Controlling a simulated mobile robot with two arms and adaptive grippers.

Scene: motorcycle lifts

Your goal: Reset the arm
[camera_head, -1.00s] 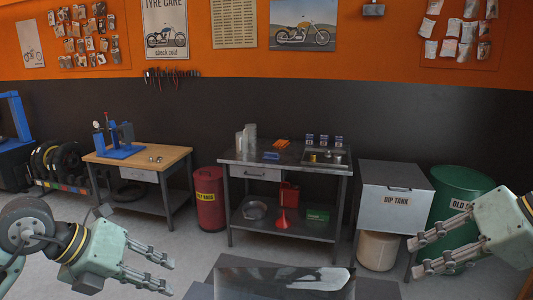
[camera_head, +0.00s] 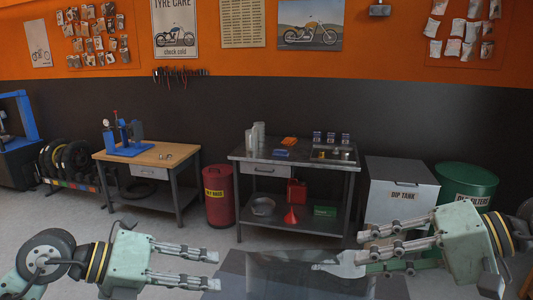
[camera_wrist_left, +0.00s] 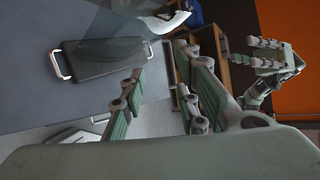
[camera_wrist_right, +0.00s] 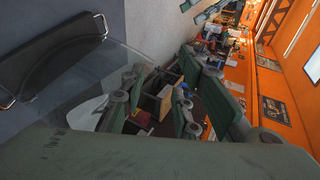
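My left gripper (camera_head: 217,268) is at the lower left of the head view, its pale green fingers pointing right, spread apart with nothing between them. It is also open and empty in the left wrist view (camera_wrist_left: 155,100). My right gripper (camera_head: 364,252) is at the lower right, its fingers pointing left, apart and empty. In the right wrist view it is also open (camera_wrist_right: 150,112). The two grippers face each other across a gap, low in front of me, and touch nothing that I can see.
Ahead stand a wooden-topped workbench (camera_head: 150,158), a red bin (camera_head: 219,206), a metal table (camera_head: 262,158), the dip tank (camera_head: 402,180) and a green filter drum (camera_head: 467,180). Tires (camera_head: 68,162) stand in a rack at left.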

